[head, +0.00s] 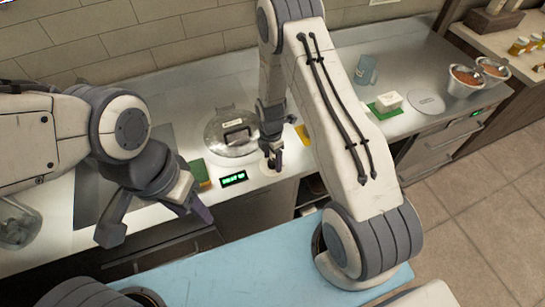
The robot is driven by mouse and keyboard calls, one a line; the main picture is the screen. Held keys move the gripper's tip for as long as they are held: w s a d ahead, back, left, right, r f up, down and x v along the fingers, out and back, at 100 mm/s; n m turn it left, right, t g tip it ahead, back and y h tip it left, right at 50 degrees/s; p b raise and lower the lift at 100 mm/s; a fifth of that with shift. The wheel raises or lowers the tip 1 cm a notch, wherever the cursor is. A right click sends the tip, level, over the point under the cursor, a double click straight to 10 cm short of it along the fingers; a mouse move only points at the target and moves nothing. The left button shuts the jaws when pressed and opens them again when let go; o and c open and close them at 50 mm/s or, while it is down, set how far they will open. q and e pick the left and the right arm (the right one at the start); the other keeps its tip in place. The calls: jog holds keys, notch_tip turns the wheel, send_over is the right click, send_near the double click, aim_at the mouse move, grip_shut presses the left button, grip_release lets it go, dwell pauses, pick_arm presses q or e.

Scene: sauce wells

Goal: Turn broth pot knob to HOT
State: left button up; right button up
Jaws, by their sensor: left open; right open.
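The broth pot with its round metal lid (222,142) is set into the counter at the back, left of my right arm. A pale round dial (267,172) is at the counter's front edge, and my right gripper covers most of the knob there. My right gripper (273,158) points down over the dial and is open; I cannot tell whether its fingers touch the knob. A small green-lit display (233,179) sits left of the dial; its text is too small to read. My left gripper (155,222) is open and empty at the front left of the counter.
A green and yellow sponge (199,174) lies left of the display. A blue cup (365,70), a white block on a green mat (389,101) and bowls (465,81) stand to the right. A light blue surface (255,262) lies in front.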

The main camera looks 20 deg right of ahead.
grip_shut()
